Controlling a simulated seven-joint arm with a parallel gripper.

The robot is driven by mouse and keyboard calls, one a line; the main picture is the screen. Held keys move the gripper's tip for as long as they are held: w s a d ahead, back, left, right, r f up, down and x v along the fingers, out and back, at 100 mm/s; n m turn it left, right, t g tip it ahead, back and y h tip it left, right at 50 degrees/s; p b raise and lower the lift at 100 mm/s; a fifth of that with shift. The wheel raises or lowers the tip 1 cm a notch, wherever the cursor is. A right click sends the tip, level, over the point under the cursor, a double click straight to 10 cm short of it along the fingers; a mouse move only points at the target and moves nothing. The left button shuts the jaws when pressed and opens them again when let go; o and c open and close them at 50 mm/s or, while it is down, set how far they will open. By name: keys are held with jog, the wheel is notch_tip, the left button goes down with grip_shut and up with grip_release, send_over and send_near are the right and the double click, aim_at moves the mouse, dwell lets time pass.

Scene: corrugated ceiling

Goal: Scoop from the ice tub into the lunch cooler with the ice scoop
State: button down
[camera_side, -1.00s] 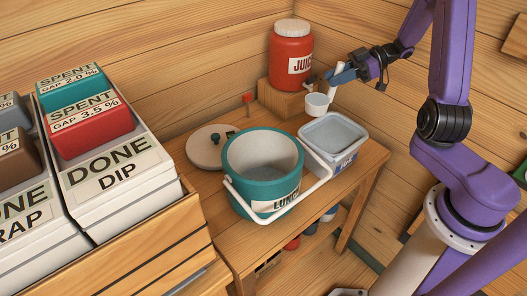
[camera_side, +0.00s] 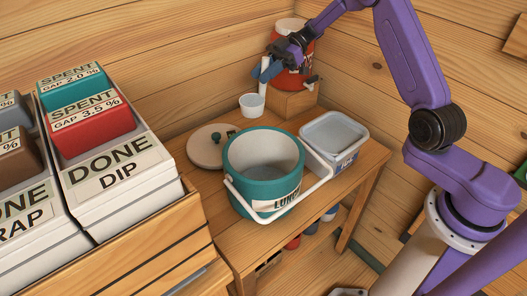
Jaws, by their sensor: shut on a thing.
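My gripper (camera_side: 264,72) is shut on the handle of the white ice scoop (camera_side: 252,105), at the back of the table. The scoop hangs below the fingers with its cup upright, behind the lunch cooler and apart from it. Whether the cup holds anything is too small to tell. The lunch cooler (camera_side: 237,176) is a teal open bucket with a white handle lowered at its front; its visible inside looks pale and empty. The ice tub (camera_side: 345,160) is a whitish rectangular tub right of the cooler, with a pale grey-blue surface inside.
A red juice jar (camera_side: 289,80) stands on a wooden block (camera_side: 296,103) behind my gripper. A round lid (camera_side: 207,155) lies left of the cooler. Large white boxes (camera_side: 125,170) fill the left.

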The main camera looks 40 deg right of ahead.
aim_at(254, 95)
jog(key=shift+w+a+r+n+g, duration=0.1)
jog(key=shift+w+a+n+g, duration=0.15)
jog(key=shift+a, duration=0.5)
jog(key=shift+w+a+n+g, duration=0.15)
jog(key=shift+w+a+g, duration=0.1)
jog(key=shift+a, duration=0.5)
jog(key=shift+s+a+r+n+t, duration=0.1)
jog(key=shift+s+r+n+t, duration=0.05)
jog(key=shift+s, duration=0.25)
jog(key=shift+s+a+r+n+t, duration=0.1)
jog(key=shift+s+n+t, duration=0.05)
jog(key=shift+s, duration=0.2)
jog(key=shift+s+r, duration=0.1)
jog(key=shift+s, duration=0.2)
jog(key=shift+s, duration=0.15)
jog(key=shift+s+a+r+n+h, duration=0.15)
jog(key=shift+s+a+n+h, duration=0.05)
jog(key=shift+s+n+h, duration=0.1)
jog(key=shift+s+r+t, duration=0.1)
jog(key=shift+s+t, duration=0.2)
jog(key=shift+s+a, duration=0.15)
jog(key=shift+s, duration=0.1)
jog(key=shift+s+a+r+n+t, duration=0.1)
jog(key=shift+s+r+n+t, duration=0.15)
jog(key=shift+s+n, duration=0.35)
